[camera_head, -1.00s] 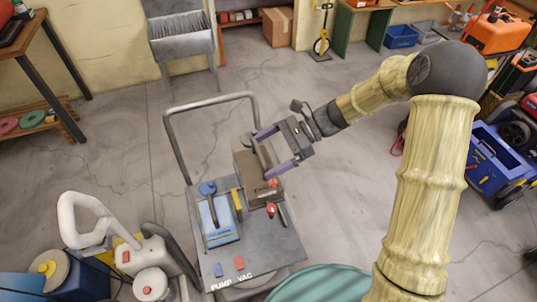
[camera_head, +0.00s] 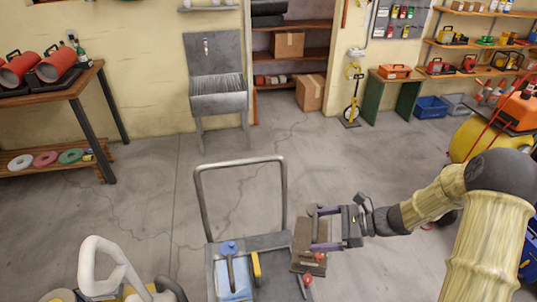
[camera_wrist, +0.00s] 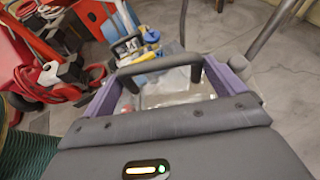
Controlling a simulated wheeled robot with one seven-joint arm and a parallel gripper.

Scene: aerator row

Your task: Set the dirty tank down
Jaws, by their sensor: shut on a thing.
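My gripper (camera_head: 314,228) has its two purple fingers shut on the brown dirty tank (camera_head: 306,254). The tank hangs at the right edge of the wheeled cart (camera_head: 262,242), with a red knob at its lower right. I cannot tell whether it touches the cart. In the wrist view a black handle (camera_wrist: 160,68) spans between the purple fingers, above the pale top of the tank (camera_wrist: 170,92). A second tank, blue and pale (camera_head: 238,278), stands on the cart to the left.
A grey sink (camera_head: 218,100) stands at the back wall. A wooden workbench (camera_head: 60,85) with red tools is at the left. A green-legged bench (camera_head: 408,98) and blue bin (camera_head: 430,107) stand at back right. Open floor (camera_head: 340,150) lies behind the cart.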

